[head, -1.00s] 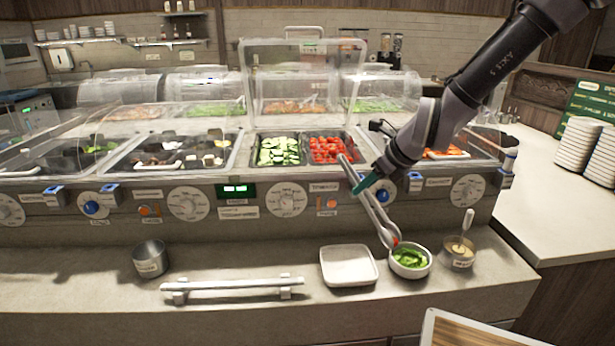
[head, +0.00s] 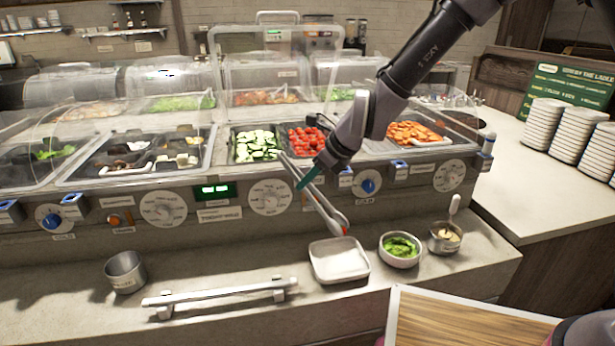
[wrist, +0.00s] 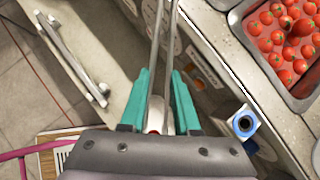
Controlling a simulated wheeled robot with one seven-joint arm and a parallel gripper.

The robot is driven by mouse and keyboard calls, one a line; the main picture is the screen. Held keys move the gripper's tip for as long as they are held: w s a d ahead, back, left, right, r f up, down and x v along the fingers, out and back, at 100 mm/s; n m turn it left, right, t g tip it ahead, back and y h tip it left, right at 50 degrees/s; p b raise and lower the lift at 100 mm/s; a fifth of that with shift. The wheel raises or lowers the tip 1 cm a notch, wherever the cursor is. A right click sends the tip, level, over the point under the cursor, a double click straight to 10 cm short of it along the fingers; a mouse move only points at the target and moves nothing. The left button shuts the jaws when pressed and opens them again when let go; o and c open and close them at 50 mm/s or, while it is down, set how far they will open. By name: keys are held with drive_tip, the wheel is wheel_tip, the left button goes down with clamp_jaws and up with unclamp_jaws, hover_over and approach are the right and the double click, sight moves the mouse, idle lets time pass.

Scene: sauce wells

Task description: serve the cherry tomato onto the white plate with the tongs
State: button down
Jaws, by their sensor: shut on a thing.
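My gripper (head: 309,177) is shut on the metal tongs (head: 326,208), which also show between my teal fingers in the wrist view (wrist: 157,40). The tongs slant down to the right.
A white bar on mounts (head: 220,294) and an empty metal cup (head: 125,284) are to the left.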

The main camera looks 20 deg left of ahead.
wheel_tip(320, 180, down, 8)
idle(0.6)
drive_tip(key=shift+f, duration=0.1)
drive_tip(key=c, duration=1.1)
unclamp_jaws()
wheel_tip(320, 180, up, 10)
